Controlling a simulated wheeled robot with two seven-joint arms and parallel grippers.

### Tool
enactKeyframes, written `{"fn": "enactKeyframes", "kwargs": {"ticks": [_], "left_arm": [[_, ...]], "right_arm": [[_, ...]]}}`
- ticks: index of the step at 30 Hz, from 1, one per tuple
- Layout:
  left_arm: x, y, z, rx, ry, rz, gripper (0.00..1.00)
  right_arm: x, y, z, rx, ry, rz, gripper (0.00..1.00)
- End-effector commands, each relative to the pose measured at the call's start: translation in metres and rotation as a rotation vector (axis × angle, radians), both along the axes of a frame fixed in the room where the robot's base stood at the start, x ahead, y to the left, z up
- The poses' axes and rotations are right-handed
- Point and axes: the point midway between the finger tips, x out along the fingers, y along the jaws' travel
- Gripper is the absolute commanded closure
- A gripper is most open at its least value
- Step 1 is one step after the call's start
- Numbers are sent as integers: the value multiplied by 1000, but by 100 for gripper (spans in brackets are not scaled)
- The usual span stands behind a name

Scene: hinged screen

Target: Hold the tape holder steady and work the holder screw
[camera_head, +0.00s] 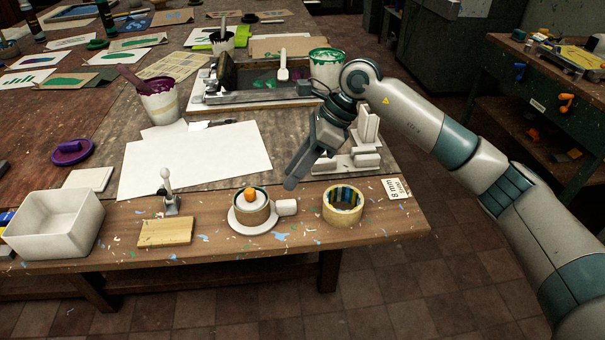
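What looks like the tape holder (240,227) is a round white base with a side handle at its right, lying near the table's front edge. A tan tape roll (257,217) sits on it. An orange knob (250,194), which looks like the holder screw, shows at the roll's centre. My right gripper (298,178) hangs above the table, behind and to the right of the holder, apart from it. Its fingers point down and left, and their gap is not clear. I see nothing held. My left gripper is not in view.
A second tape roll (343,206) stands to the right, by a small "8 mm" card (396,189). To the left are a wooden block (166,232), a small lever-like tool (169,192) and a white bin (54,225). White paper (195,160) lies behind.

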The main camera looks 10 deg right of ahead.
Motion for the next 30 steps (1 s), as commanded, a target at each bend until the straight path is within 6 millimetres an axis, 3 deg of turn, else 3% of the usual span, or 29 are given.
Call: {"fn": "enactKeyframes", "kwargs": {"ticks": [7,22,30], "left_arm": [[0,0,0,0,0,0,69],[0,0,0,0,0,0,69],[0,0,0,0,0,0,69]], "right_arm": [[-7,-14,-6,-191,-93,142,69],[-7,-15,-9,-199,-96,148,69],[-8,-9,-25,-199,-95,149,69]]}}
